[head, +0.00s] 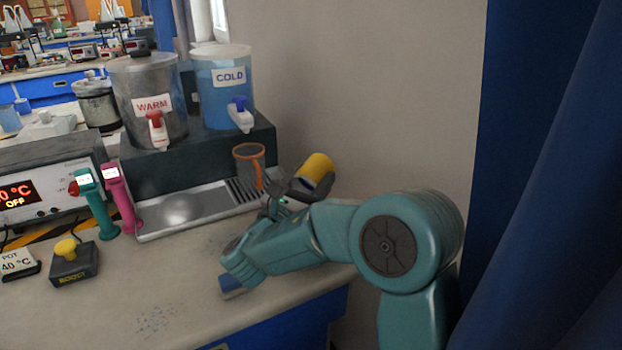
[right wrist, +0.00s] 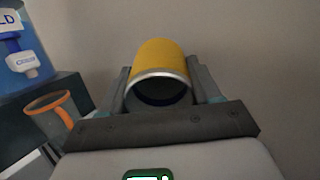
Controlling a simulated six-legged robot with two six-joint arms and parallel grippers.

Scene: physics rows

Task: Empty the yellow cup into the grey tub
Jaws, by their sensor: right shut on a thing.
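The yellow cup (head: 316,170) is held in my right gripper (head: 297,190), over the right end of the metal tray. It is tilted well over in the head view. In the right wrist view the yellow cup (right wrist: 160,60) sits between both fingers, its silver-rimmed mouth towards the camera. Its inside is dark, so I cannot tell what it holds. My right gripper (right wrist: 160,98) is shut on it. I cannot pick out a grey tub for certain. My left gripper is not in view.
A clear jug with an orange rim and handle (head: 249,155) stands close left of the cup. A metal drip tray (head: 150,232), WARM urn (head: 140,85) and COLD dispenser (head: 222,100) are behind. Teal (head: 97,205) and pink (head: 122,200) handles stand left. The front counter is mostly clear.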

